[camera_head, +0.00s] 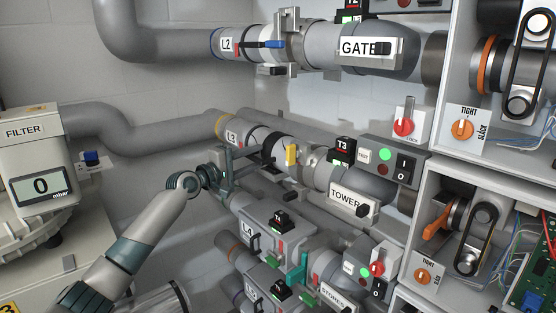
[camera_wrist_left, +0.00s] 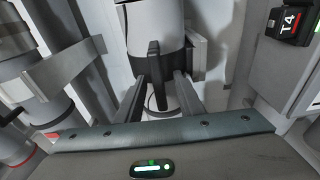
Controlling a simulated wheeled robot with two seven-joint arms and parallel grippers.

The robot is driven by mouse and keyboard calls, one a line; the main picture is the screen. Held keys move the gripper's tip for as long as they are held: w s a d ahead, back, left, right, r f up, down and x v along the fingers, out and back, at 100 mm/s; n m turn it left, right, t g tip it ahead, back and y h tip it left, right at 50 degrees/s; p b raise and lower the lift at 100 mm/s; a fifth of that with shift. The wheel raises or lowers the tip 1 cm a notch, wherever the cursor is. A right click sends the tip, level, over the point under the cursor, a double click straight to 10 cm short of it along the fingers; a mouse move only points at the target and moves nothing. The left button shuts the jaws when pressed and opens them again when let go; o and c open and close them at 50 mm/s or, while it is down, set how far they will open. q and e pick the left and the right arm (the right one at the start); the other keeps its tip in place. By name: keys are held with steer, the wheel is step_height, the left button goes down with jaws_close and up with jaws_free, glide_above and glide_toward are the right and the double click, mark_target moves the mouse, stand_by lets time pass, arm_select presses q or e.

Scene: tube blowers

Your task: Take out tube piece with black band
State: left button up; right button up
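The pale tube piece with the black band (camera_head: 270,147) sits in the middle pipe line, between the L3 label and a yellow clip. In the left wrist view the pale tube (camera_wrist_left: 155,22) is at top centre, with the black band and its protruding black tab (camera_wrist_left: 154,70) facing the camera. My left gripper (camera_head: 243,160) is at the near side of this tube. In the left wrist view its two fingers (camera_wrist_left: 160,82) stand apart on either side of the black tab, with gaps visible. Contact with the tube cannot be told. My right gripper is not in view.
The L2 pipe (camera_head: 222,44) runs above, and the L4 pipe (camera_head: 252,222) lies close below. The T3 box (camera_head: 342,148) and TOWER plate (camera_head: 353,202) are to the right. A filter unit (camera_head: 28,160) reading 0 stands left. A bare wall lies behind.

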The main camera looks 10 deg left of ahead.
arm_select(q)
steer(key=shift+w, duration=0.1)
stand_by(0.4)
jaws_close()
steer(key=shift+r, duration=0.1)
steer(key=shift+r, duration=0.15)
